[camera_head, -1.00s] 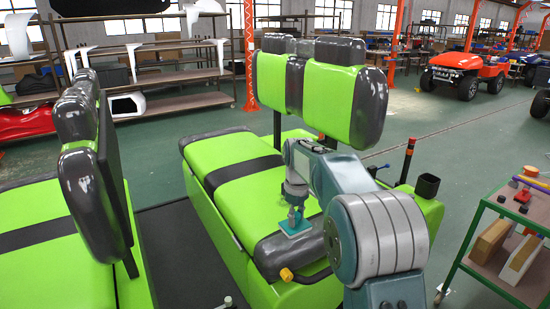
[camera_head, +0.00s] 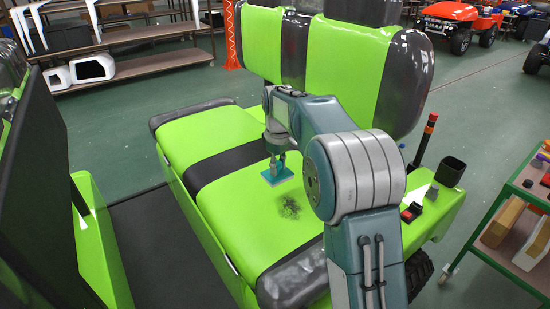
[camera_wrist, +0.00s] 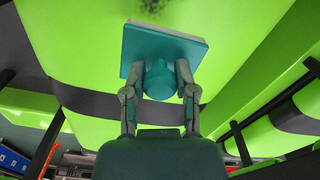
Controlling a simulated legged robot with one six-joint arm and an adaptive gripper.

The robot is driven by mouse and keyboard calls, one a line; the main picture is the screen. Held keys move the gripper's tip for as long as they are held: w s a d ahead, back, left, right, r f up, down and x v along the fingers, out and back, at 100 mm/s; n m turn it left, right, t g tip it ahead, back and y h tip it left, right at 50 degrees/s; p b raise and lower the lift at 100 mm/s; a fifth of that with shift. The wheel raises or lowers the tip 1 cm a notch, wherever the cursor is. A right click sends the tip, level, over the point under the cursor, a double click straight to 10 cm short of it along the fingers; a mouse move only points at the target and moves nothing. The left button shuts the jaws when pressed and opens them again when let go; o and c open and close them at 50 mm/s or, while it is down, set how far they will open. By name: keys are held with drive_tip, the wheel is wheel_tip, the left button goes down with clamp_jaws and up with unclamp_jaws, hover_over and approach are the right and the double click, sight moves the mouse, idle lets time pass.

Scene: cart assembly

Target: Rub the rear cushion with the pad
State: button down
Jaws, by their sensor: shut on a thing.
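The teal pad (camera_head: 277,175) is a flat square with a round knob (camera_wrist: 160,82). My gripper (camera_head: 277,160) is shut on this knob, with one finger on each side in the wrist view (camera_wrist: 160,75). The green seat cushion (camera_head: 232,215) has a black cross stripe and dark end bolsters. A dark smudge (camera_head: 290,208) marks its green surface and also shows at the top of the wrist view (camera_wrist: 155,8). The pad is over the cushion between stripe and smudge, beside the smudge; I cannot tell whether it touches the cushion.
A green and black backrest (camera_head: 330,55) stands behind the cushion. A black cup holder (camera_head: 450,171) and an orange-tipped lever (camera_head: 424,140) are at the right. A green-framed trolley (camera_head: 510,225) stands further right. Another seat's dark panel (camera_head: 45,200) is at the left.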

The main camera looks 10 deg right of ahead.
sight(278, 180)
drive_tip(key=shift+s+a+f, duration=0.15)
drive_tip(key=shift+f, duration=0.45)
drive_tip(key=f, duration=0.3)
drive_tip(key=shift+d+f, duration=0.2)
drive_tip(key=shift+f, duration=0.05)
drive_tip(key=shift+a+f, duration=0.1)
drive_tip(key=shift+f, duration=0.5)
drive_tip(key=shift+f, duration=0.9)
drive_tip(key=shift+s+d+r, duration=0.1)
drive_tip(key=shift+s+d, duration=0.25)
drive_tip(key=shift+s, duration=0.4)
drive_tip(key=shift+s+d, duration=0.3)
drive_tip(key=shift+s, duration=0.4)
drive_tip(key=shift+s+d, duration=0.45)
drive_tip(key=shift+s, duration=0.7)
drive_tip(key=shift+s+d, duration=0.5)
drive_tip(key=shift+s, duration=0.6)
drive_tip(key=shift+s+d, duration=0.45)
drive_tip(key=shift+s, duration=0.7)
drive_tip(key=shift+w+a+f, duration=0.1)
drive_tip(key=shift+w+a, duration=0.6)
drive_tip(key=shift+w, duration=0.95)
drive_tip(key=shift+w+a+f, duration=0.1)
drive_tip(key=shift+w+a, duration=0.55)
drive_tip(key=shift+w, duration=0.95)
drive_tip(key=shift+w+a, duration=0.7)
drive_tip(key=shift+w, duration=0.95)
